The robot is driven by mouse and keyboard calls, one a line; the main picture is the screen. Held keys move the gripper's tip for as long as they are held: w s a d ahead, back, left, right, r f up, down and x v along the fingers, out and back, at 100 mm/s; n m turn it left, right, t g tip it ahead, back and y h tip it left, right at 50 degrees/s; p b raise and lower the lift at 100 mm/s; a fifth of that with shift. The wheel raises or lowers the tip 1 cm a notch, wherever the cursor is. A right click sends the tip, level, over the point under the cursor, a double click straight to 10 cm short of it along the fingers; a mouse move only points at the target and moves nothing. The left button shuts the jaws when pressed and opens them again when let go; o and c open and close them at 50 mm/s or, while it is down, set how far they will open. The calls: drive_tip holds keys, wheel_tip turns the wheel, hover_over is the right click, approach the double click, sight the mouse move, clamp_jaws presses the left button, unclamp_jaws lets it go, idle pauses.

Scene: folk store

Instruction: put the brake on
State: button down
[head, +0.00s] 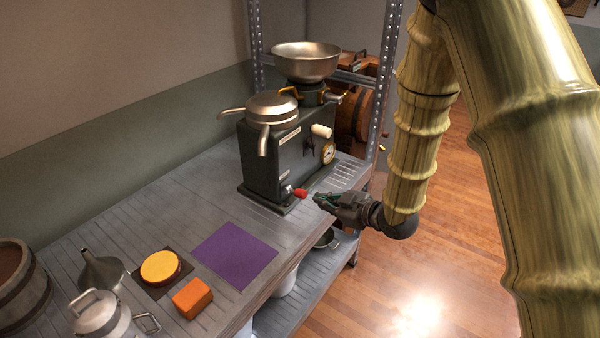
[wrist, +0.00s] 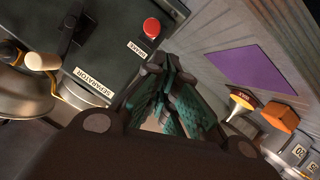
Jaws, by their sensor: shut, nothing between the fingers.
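The dark grey separator machine (head: 272,160) stands on the bench; its front panel also shows in the wrist view (wrist: 110,30). Low on that panel is the red brake knob (head: 301,193), which shows as a round red head in the wrist view (wrist: 151,27). A small white label (wrist: 137,48), which seems to read BRAKE, sits beside the knob. My gripper (head: 318,201) is shut and empty, just right of the knob in the head view. In the wrist view its fingertips (wrist: 171,62) lie below the knob, apparently apart from it.
A cream-handled lever (head: 321,131) and a gauge (head: 327,152) are higher on the panel. A purple mat (head: 236,254), orange block (head: 192,298), yellow disc (head: 160,267), funnel (head: 102,270) and metal can (head: 100,315) occupy the bench's near part. Open floor lies to the right.

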wheel_tip(320, 180, up, 4)
drive_tip(key=a+n, duration=0.1)
drive_tip(key=p, duration=0.3)
hover_over(295, 191)
drive_tip(key=s, duration=0.4)
wheel_tip(295, 191, down, 2)
drive_tip(key=f, duration=0.1)
drive_tip(key=shift+w+d+f+y+p, duration=0.15)
drive_tip(key=shift+w+d+f, duration=0.1)
drive_tip(key=shift+f, duration=0.3)
drive_tip(key=shift+w+d+f+y+p, duration=0.1)
drive_tip(key=shift+w+d+f, duration=0.15)
drive_tip(key=shift+f, duration=0.25)
drive_tip(key=shift+w+d+f+y+p, duration=0.15)
drive_tip(key=shift+w+d+f, duration=0.1)
drive_tip(key=shift+f, duration=0.3)
drive_tip(key=shift+s+d+f+b, duration=0.1)
drive_tip(key=shift+f+b, duration=0.05)
drive_tip(key=shift+b, duration=0.4)
